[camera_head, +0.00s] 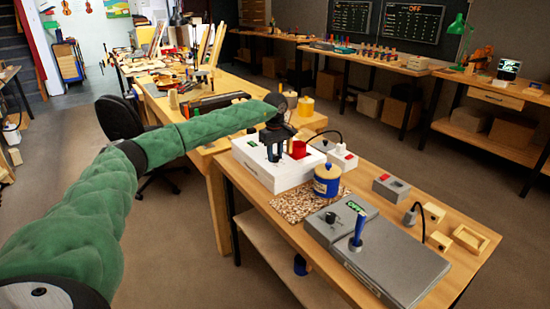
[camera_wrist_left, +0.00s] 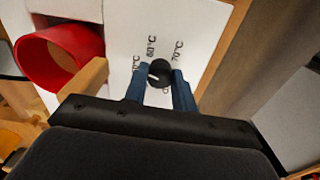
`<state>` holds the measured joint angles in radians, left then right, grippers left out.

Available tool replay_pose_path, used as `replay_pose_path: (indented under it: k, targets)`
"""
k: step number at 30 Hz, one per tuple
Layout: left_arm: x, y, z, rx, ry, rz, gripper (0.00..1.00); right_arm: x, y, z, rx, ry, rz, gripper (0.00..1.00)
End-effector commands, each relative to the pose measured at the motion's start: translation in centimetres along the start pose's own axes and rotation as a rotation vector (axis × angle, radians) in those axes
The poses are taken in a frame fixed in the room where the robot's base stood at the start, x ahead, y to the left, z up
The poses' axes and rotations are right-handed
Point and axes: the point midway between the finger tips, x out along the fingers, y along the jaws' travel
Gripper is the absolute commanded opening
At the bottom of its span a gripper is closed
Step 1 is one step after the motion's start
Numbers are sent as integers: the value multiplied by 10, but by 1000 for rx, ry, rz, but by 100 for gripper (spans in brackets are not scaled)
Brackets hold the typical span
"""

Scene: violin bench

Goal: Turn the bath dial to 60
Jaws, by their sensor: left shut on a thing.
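The bath is a white box (camera_head: 252,173) at the far left end of the near table. Its black dial (camera_wrist_left: 159,73) sits on the white panel in the left wrist view, with 60°C and 70°C marks around it and another mark partly hidden at the left. A white pointer line on the dial points to the left. My left gripper (camera_wrist_left: 160,92) is shut on the dial, with one blue finger on each side. In the head view my left gripper (camera_head: 273,150) reaches down onto the box and hides the dial. My right gripper is in neither view.
A red cup (camera_wrist_left: 62,58) stands in the box beside the dial, with a wooden piece close to my gripper. A blue jar (camera_head: 327,181) on a speckled mat, a grey unit (camera_head: 375,250) with a blue handle and a white switch box (camera_head: 342,158) are nearby.

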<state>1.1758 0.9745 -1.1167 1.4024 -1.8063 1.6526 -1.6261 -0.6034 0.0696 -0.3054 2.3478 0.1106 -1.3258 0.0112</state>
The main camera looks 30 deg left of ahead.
Motion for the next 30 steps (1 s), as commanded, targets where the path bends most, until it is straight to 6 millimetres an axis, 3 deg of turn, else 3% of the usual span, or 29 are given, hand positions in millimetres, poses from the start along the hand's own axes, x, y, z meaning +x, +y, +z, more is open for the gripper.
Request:
replay_pose_path:
  k: [6, 15, 30]
  targets:
    - [-1, 0, -2, 200, 3, 4, 4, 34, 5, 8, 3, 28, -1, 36]
    - [-2, 0, -2, 468, 4, 4, 4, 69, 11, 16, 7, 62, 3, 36]
    - [-3, 0, -2, 723, 5, 4, 4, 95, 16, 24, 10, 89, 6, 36]
